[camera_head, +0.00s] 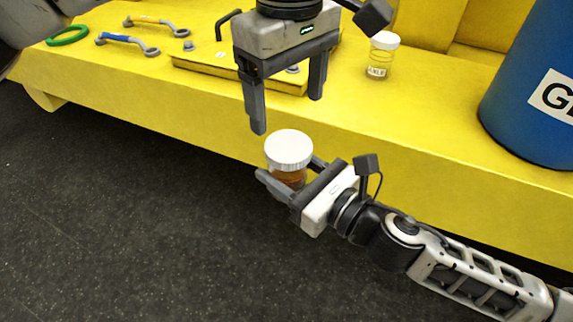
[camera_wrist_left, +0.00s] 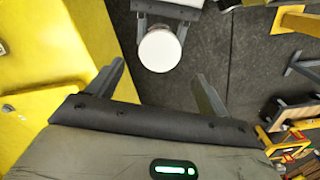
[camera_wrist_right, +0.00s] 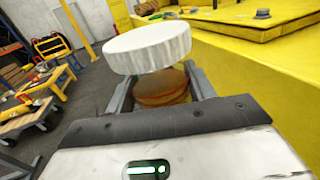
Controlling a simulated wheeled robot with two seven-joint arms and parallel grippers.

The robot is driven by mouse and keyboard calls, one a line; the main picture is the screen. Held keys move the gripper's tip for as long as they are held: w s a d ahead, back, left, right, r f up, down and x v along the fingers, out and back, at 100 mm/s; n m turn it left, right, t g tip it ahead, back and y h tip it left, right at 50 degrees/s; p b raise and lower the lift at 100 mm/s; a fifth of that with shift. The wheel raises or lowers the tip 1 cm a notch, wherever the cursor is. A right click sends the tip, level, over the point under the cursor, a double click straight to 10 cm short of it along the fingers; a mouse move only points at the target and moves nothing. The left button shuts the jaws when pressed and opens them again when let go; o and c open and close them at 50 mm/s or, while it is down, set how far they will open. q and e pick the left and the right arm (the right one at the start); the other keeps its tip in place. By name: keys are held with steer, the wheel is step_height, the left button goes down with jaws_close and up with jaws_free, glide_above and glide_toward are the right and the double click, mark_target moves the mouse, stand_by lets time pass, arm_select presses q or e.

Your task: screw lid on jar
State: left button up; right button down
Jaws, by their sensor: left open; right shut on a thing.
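A jar (camera_head: 287,179) with amber contents is held between the fingers of my right gripper (camera_head: 287,178), off the yellow bench and in front of its edge. A white ribbed lid (camera_head: 289,148) sits on top of the jar; it also shows in the right wrist view (camera_wrist_right: 148,46), where it looks slightly tilted. I cannot tell whether it is threaded on. My left gripper (camera_head: 288,112) is open and empty, pointing down above the lid. In the left wrist view the round lid top (camera_wrist_left: 160,51) lies beyond and between the open fingers.
The yellow bench (camera_head: 420,130) carries a second white-lidded jar (camera_head: 381,58), a yellow plate (camera_head: 205,72), blue (camera_head: 125,41) and yellow (camera_head: 157,22) wrench-like tools and a green ring (camera_head: 67,36). A blue barrel (camera_head: 530,60) stands at right. The dark floor (camera_head: 120,220) in front is clear.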

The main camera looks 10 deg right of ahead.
mark_target(288, 145)
arm_select(q)
step_height(288, 145, down, 7)
steer(key=shift+f, duration=0.1)
stand_by(0.3)
steer(key=c, duration=1)
